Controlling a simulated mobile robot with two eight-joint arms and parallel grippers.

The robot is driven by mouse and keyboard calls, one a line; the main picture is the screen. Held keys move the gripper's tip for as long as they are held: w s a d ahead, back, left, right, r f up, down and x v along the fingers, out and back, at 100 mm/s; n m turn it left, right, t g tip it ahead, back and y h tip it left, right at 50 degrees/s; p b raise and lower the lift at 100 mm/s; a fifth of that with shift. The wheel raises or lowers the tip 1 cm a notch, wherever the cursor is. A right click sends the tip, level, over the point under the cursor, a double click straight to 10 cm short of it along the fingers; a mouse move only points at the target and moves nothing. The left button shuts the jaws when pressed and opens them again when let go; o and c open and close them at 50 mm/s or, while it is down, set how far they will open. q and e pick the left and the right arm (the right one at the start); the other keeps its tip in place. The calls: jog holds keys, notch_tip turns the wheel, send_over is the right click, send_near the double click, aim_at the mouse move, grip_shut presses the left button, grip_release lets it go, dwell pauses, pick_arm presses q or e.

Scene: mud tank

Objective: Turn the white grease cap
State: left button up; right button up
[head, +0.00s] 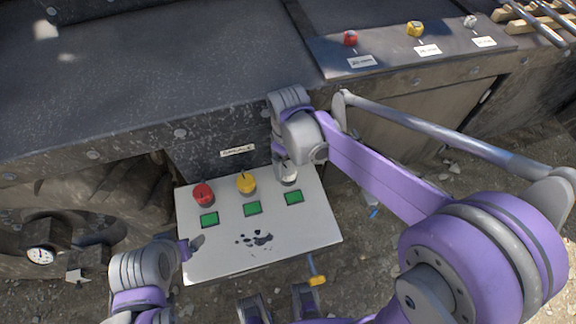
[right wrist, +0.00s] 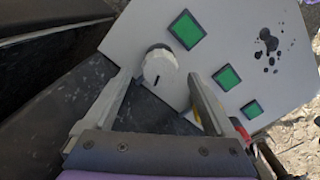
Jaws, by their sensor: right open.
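The white grease cap (head: 289,180) stands at the right end of a row on the light panel (head: 213,255), beside a yellow cap (head: 246,182) and a red cap (head: 203,193). My right gripper (head: 284,160) points down at the white cap and partly hides it. In the right wrist view the white cap (right wrist: 160,67), with a dark mark on its face, lies between the open fingertips (right wrist: 160,76). Gaps show on both sides, so I see no grip on it. My left gripper (head: 186,249) is at the panel's left edge; its finger opening is unclear.
Green squares (head: 252,208) mark the panel below the caps. A dark plate with a label (head: 237,150) stands behind. On the upper deck are red (head: 350,38), yellow (head: 415,29) and white (head: 470,21) knobs. A tyre (head: 90,205) is at left.

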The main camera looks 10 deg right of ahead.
jog(key=shift+f, duration=1)
jog(key=c, duration=1.4)
jog(key=shift+o, duration=0.2)
jog(key=shift+m, duration=1.6)
jog(key=o, duration=1.4)
jog(key=shift+c, duration=0.2)
